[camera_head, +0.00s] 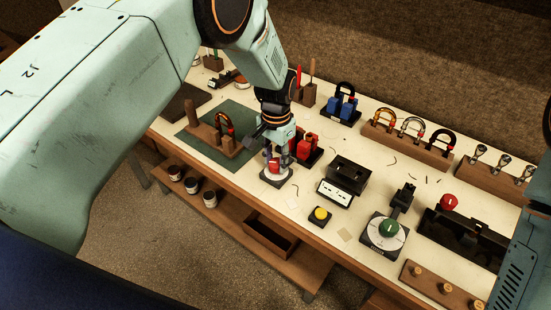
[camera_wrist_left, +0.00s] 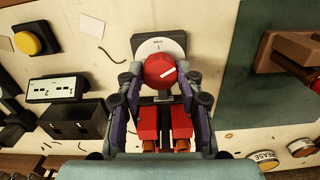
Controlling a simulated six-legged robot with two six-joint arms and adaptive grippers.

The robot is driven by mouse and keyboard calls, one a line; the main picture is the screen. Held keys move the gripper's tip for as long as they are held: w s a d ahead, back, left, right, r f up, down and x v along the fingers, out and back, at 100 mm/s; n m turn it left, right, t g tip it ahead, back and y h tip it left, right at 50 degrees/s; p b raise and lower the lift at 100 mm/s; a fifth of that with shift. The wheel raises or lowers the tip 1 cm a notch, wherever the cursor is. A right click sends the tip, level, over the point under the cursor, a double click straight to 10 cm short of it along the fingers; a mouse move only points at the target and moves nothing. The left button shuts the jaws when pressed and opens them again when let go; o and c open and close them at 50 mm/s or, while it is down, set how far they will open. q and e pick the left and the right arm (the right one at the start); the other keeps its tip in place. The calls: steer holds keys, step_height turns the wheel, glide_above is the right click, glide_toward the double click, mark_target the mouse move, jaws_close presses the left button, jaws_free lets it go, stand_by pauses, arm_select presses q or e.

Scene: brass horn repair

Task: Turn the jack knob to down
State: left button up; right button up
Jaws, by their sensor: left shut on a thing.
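A red knob (camera_head: 272,166) with a white pointer line stands on a white dial plate (camera_head: 270,177) with a dark base. In the left wrist view the knob (camera_wrist_left: 158,70) has its line pointing right and slightly up, on the white dial (camera_wrist_left: 150,46). My left gripper (camera_head: 279,158) comes down over the knob from above. In the wrist view its two fingers sit on either side of the knob, shut on it. No label shows which is the jack knob. My right gripper is out of view.
Red blocks (camera_head: 305,146) stand close beside the left gripper. A black device with a white panel (camera_head: 335,192) and a yellow button (camera_head: 320,214) are to the right. A green mat (camera_head: 236,114) lies left, with a wooden holder (camera_head: 205,135). Small bare patches separate them.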

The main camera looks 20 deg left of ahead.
arm_select(q)
steer(key=n, duration=0.6)
steer(key=shift+w+r, duration=0.25)
steer(key=n+b, duration=0.1)
steer(key=n, duration=0.4)
steer(key=shift+w+n, duration=0.1)
steer(key=shift+n, duration=0.3)
steer(key=o, duration=1.1)
steer(key=shift+o, duration=0.4)
steer(key=shift+s+f, duration=0.15)
steer(key=shift+s, duration=0.05)
